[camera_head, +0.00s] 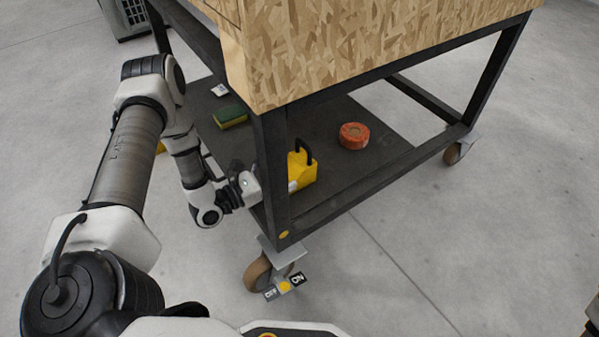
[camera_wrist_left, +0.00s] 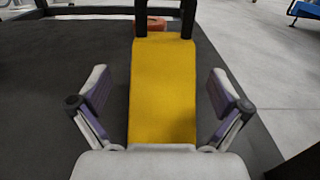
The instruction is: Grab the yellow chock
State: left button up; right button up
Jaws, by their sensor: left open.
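The yellow chock (camera_head: 302,172) stands on the dark lower shelf of the cart in the head view, with a black handle on top. It is partly hidden behind the cart's front leg. In the left wrist view the yellow chock (camera_wrist_left: 164,95) lies between the two fingers of my left gripper (camera_wrist_left: 160,92), its sloped face toward the camera. The fingers are open, with a gap on each side of the chock. In the head view my left gripper (camera_head: 275,186) is mostly hidden behind the cart leg. My right gripper is not in view.
The cart's dark leg (camera_head: 274,170) stands close to my left gripper. The lower shelf (camera_head: 385,150) also holds an orange-red roll (camera_head: 354,135), a green and yellow sponge (camera_head: 230,117) and a small white item (camera_head: 219,90). The wooden box (camera_head: 370,40) overhangs above.

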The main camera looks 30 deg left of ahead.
aim_at(291, 168)
pick_arm(q)
jog(key=b+x, duration=0.1)
jog(key=x, duration=0.2)
jog(key=shift+w+d+f+b, duration=0.1)
jog(key=shift+d+f+b, duration=0.1)
jog(key=shift+d+b, duration=0.15)
jog(key=shift+w+d+r, duration=0.1)
jog(key=shift+w, duration=0.25)
jog(key=shift+r, duration=0.15)
jog(key=c, duration=1.7)
jog(key=shift+r, duration=0.1)
